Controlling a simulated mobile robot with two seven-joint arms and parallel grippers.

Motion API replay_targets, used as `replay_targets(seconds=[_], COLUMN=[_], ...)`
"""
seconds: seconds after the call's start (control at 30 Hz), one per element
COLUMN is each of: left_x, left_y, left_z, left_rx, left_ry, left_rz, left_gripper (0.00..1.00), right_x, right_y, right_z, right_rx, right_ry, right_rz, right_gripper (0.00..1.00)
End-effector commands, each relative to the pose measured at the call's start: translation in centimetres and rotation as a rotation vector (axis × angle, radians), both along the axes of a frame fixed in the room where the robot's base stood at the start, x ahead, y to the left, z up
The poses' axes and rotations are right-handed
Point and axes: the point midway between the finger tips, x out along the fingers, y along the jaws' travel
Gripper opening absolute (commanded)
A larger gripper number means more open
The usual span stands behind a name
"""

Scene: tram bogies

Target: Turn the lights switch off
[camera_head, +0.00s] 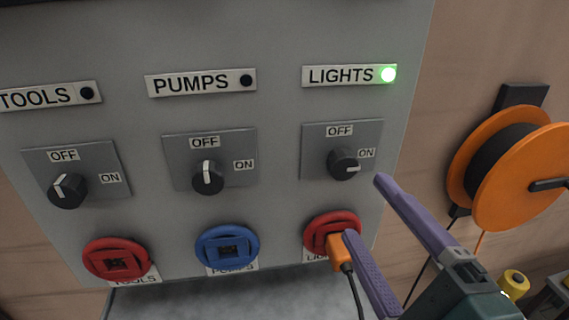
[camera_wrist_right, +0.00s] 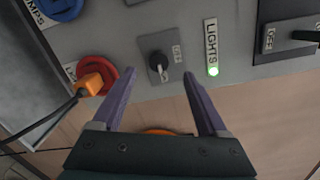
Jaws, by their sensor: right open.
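The lights switch (camera_head: 343,163) is a black rotary knob on a grey plate under the LIGHTS label (camera_head: 340,76). Its white mark points right, toward ON. The lamp (camera_head: 388,74) beside that label glows green. My right gripper (camera_head: 362,208) is open, with two purple fingers, below and right of the knob and apart from it. In the right wrist view the knob (camera_wrist_right: 158,62) shows ahead, between and beyond the open fingers (camera_wrist_right: 158,85). My left gripper does not show.
An orange plug (camera_head: 337,250) with a black cable sits in the red lights socket (camera_head: 322,228), close to a finger. The pumps knob (camera_head: 208,177) and tools knob (camera_head: 68,190) are to the left. An orange cable reel (camera_head: 530,170) hangs on the right wall.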

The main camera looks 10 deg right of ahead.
Motion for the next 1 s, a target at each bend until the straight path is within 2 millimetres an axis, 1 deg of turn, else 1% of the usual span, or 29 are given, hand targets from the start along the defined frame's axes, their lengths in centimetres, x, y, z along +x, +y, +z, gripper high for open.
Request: replay_targets(seconds=[0.03,0.13,0.23,0.5,0.6,0.7,0.83,1.0], left_x=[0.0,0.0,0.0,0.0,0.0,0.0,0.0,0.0], left_y=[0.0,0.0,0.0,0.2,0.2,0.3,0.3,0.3], left_z=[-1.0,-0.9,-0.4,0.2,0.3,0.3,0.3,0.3], left_rx=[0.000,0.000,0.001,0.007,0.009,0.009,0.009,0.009], left_ry=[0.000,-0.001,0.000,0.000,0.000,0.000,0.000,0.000], left_rz=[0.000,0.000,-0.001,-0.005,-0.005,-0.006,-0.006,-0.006], left_gripper=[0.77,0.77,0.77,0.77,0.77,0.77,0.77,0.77], right_x=[0.0,0.4,1.4,6.3,7.9,9.0,9.8,10.0], right_y=[-0.4,-0.8,-0.8,-0.6,-0.6,-0.6,-0.5,-0.5], right_z=[-1.0,-0.8,-0.5,-0.5,-0.5,-0.6,-0.6,-0.7], right_rx=[0.033,0.066,0.068,0.063,0.063,0.062,0.061,0.062], right_ry=[-0.008,-0.020,-0.023,-0.023,-0.023,-0.022,-0.020,-0.020], right_rz=[-0.024,-0.050,-0.053,-0.050,-0.050,-0.050,-0.050,-0.050], right_gripper=[0.76,0.76,0.76,0.76,0.76,0.76,0.76,0.76])
